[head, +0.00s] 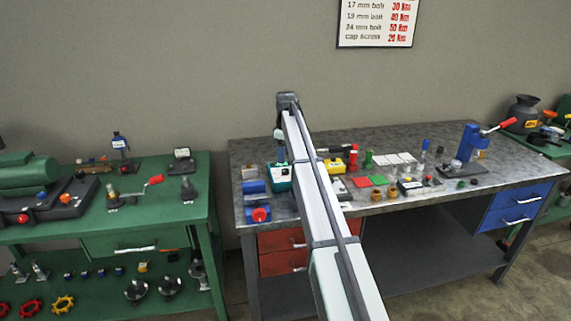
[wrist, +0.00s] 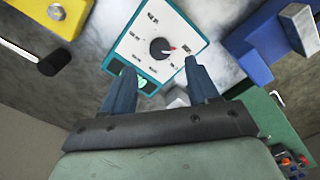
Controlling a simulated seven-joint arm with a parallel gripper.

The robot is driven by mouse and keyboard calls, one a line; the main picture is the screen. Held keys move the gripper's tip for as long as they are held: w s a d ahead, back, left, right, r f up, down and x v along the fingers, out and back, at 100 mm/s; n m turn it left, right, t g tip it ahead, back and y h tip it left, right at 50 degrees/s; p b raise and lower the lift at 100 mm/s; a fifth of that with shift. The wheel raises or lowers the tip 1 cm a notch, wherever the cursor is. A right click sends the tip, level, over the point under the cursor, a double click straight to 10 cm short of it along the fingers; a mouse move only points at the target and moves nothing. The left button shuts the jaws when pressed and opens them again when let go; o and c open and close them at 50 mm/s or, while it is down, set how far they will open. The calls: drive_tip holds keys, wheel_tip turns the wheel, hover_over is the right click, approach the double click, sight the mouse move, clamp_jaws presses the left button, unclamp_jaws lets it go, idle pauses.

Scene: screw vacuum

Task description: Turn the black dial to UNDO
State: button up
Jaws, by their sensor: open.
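The black dial (wrist: 158,50) is a round knob with a red pointer mark at its right side. It sits on the white face of a teal box (wrist: 122,50), with several small labels around it that are too blurred to read. The teal box also shows in the head view (head: 279,178) on the grey bench, partly behind my arm. In the wrist view my gripper (wrist: 159,67) is open, with its two blue-grey fingers apart over the near part of the box. The dial lies just beyond the fingertips, and nothing shows between them.
In the head view a blue vice (head: 256,196) stands left of the teal box on the metal bench (head: 395,140).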

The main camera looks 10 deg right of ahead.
wheel_tip(320, 180, up, 8)
drive_tip(key=shift+f, duration=0.25)
